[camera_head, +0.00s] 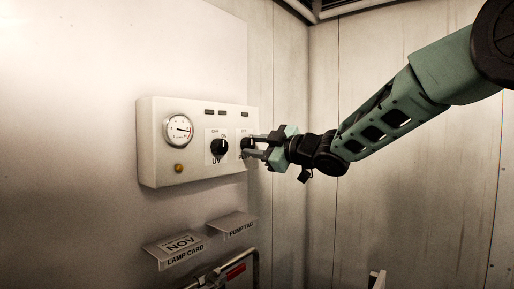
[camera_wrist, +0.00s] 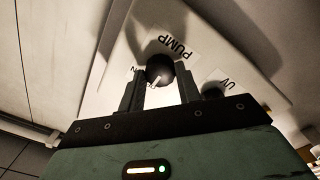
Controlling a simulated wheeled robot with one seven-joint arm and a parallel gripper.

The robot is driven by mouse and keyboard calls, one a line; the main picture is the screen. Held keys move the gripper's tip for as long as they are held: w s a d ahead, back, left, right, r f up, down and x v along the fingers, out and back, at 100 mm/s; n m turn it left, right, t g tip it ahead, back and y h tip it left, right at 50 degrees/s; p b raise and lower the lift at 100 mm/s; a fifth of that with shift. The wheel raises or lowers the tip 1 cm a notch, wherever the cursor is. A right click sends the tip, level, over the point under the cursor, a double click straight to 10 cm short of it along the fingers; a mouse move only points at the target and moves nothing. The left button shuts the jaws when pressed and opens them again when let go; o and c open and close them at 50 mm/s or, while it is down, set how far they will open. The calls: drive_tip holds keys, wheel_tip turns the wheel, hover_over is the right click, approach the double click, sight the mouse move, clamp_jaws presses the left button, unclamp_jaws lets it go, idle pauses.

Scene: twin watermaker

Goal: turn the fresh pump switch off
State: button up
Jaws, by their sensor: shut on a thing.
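The pump switch is a round black knob (camera_wrist: 160,68) on a white control box, with a PUMP label beside it in the wrist view. Its light pointer mark shows between my fingers, but its exact setting is hard to tell. In the head view the pump knob (camera_head: 246,143) is partly hidden by my gripper (camera_head: 252,147). In the wrist view my gripper (camera_wrist: 162,76) has one finger on each side of the knob and is shut on it.
Below are a lamp card (camera_head: 180,246) and a pump tag (camera_head: 234,224). The right wall is bare.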

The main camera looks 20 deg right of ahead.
drive_tip(key=o, duration=1)
drive_tip(key=shift+c, duration=0.2)
drive_tip(key=b+v, duration=0.2)
drive_tip(key=v, duration=1.5)
drive_tip(key=shift+s+b, duration=0.2)
drive_tip(key=shift+b, duration=0.1)
drive_tip(key=shift+w, duration=0.1)
